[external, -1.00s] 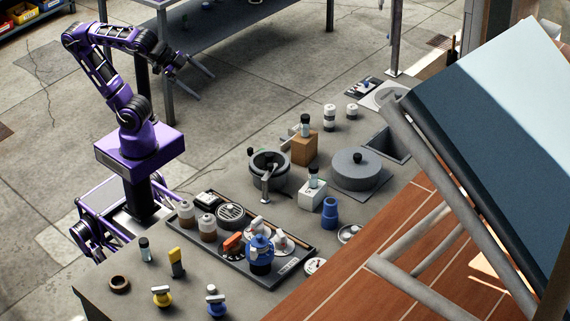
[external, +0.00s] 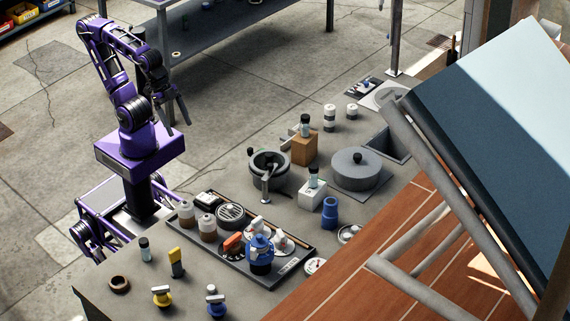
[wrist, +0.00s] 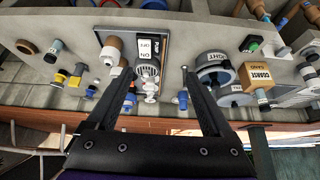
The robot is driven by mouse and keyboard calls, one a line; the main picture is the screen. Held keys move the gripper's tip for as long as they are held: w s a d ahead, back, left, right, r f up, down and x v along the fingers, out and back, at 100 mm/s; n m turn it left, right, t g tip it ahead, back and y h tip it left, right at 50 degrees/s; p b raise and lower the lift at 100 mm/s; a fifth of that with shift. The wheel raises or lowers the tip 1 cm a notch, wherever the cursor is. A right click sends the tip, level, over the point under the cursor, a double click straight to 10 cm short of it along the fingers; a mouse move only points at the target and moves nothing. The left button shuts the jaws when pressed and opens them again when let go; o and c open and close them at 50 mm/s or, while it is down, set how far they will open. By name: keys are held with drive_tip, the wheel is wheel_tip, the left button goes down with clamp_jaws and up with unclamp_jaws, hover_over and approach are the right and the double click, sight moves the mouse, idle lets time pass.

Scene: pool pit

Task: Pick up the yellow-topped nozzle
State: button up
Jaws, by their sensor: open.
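The yellow-topped nozzle (external: 176,257) stands upright on the grey bench near its front left, left of the dark tray. Its top is yellow and its lower part dark. Two small yellow pieces show close together at the left of the wrist view; I cannot tell which one is the nozzle. My gripper (external: 178,110) is open and empty, fingers pointing down, well away from the nozzle and behind the bench in the external view. In the wrist view my gripper (wrist: 156,78) has its fingers spread wide, with nothing held between them.
Close to the nozzle are a small dark-capped bottle (external: 145,250), a brown ring (external: 119,284), a yellow-based valve (external: 161,298) and a blue valve (external: 216,302). The dark tray (external: 284,268) holds several bottles and fittings. A large slanted panel (external: 490,130) rises at the right.

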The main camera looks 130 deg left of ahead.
drive_tip(key=w+d+r+m+t+h+b, duration=0.2)
drive_tip(key=w+d+r+m+t+b, duration=0.2)
drive_tip(key=w+d+r+t, duration=0.55)
drive_tip(key=w+d+r+n+g+h, duration=0.2)
drive_tip(key=w+d+r+h, duration=0.3)
drive_tip(key=d+r, duration=0.7)
drive_tip(key=w+d+r+n+g+h, duration=0.1)
drive_tip(key=w+d+r+n+h, duration=0.15)
drive_tip(key=w+d+r, duration=0.95)
drive_tip(key=w+a+r+t+y, duration=0.2)
drive_tip(key=a+r+t, duration=0.4)
drive_tip(key=a+r, duration=0.7)
drive_tip(key=n+g+y+p, duration=0.5)
drive_tip(key=n+y+p, duration=0.25)
drive_tip(key=n, duration=2.75)
approach(176, 255)
drive_tip(key=shift+h, duration=0.6)
drive_tip(key=x, duration=1.2)
drive_tip(key=shift+w+a+f, duration=0.1)
drive_tip(key=shift+w+a, duration=0.1)
drive_tip(key=shift+a, duration=0.2)
